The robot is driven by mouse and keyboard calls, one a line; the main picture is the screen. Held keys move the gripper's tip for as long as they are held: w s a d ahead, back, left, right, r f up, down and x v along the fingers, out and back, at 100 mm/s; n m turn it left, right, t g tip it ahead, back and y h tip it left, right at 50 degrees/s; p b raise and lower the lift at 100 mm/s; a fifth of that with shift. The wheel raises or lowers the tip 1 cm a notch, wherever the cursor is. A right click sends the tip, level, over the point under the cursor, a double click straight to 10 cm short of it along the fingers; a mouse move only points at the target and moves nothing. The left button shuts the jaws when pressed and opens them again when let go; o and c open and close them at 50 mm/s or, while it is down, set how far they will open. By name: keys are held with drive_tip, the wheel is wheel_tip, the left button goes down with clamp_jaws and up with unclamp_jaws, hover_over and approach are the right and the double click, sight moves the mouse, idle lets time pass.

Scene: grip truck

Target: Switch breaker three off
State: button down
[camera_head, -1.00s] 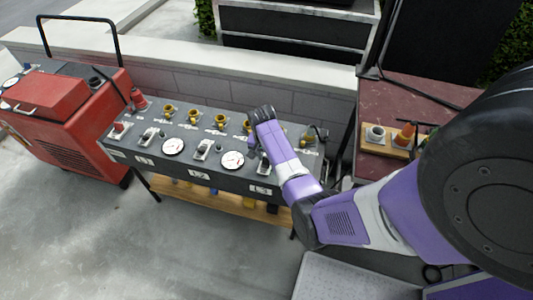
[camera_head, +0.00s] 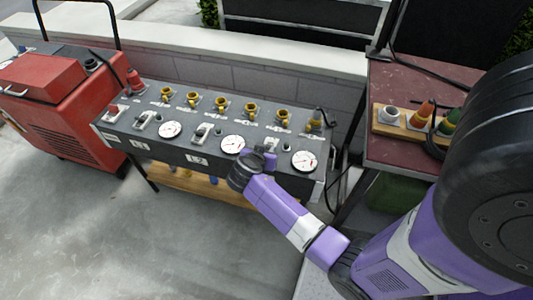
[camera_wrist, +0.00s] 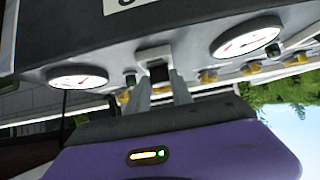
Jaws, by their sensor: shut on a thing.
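The distribution panel (camera_head: 180,150) is a long dark box on legs, with three dials and a row of switches on its sloping top. Breaker one (camera_head: 147,119) and breaker two (camera_head: 204,133) have pale levers and stand above the labels L1 and L2. Breaker three is mostly hidden behind my gripper (camera_head: 262,158) in the head view, between the second and third dials. In the wrist view, my gripper (camera_wrist: 162,88) has its two grey fingers on either side of the breaker three lever (camera_wrist: 158,71), shut on it. The lever's exact tilt is hard to tell.
Several yellow sockets (camera_head: 221,103) line the panel's back edge. A red generator (camera_head: 65,110) stands at the left. A dark red table (camera_head: 400,85) at the right carries a wooden block with coloured plugs (camera_head: 423,113). A low wall runs behind.

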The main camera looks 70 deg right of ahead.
drive_tip(key=shift+a+f+h+b, duration=0.1)
drive_tip(key=shift+h+b, duration=0.3)
drive_tip(key=shift+b, duration=0.15)
drive_tip(key=c, duration=1.1)
unclamp_jaws()
drive_tip(key=shift+v, duration=3.9)
drive_tip(key=shift+w, duration=0.15)
